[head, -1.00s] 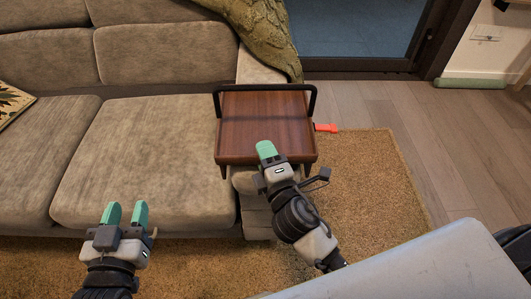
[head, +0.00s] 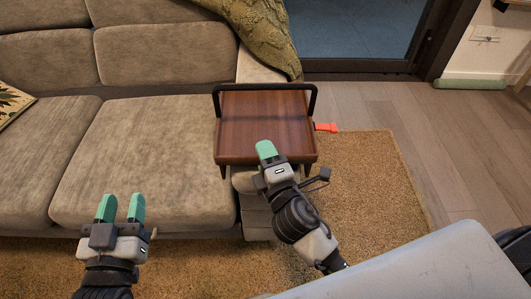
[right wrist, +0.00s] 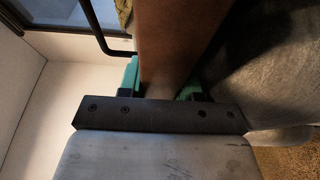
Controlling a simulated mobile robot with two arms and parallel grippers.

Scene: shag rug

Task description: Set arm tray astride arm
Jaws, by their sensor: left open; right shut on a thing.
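The arm tray (head: 262,127) is a brown wooden board with a black rail at its far end and short legs showing at its near corners. It is over the sofa's right arm (head: 255,205), with a leg on each side in the head view; whether it rests on the arm I cannot tell. My right gripper (head: 265,150) is shut on the tray's near edge. The right wrist view shows the tray's wood (right wrist: 172,45) between the green fingers. My left gripper (head: 121,208) is open and empty in front of the seat cushion.
The beige sofa (head: 140,160) fills the left. A green knitted throw (head: 262,35) hangs over the arm's back part. An orange object (head: 326,127) lies right of the tray, near the rug's (head: 375,190) far edge. Wooden floor (head: 385,105) is clear at right.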

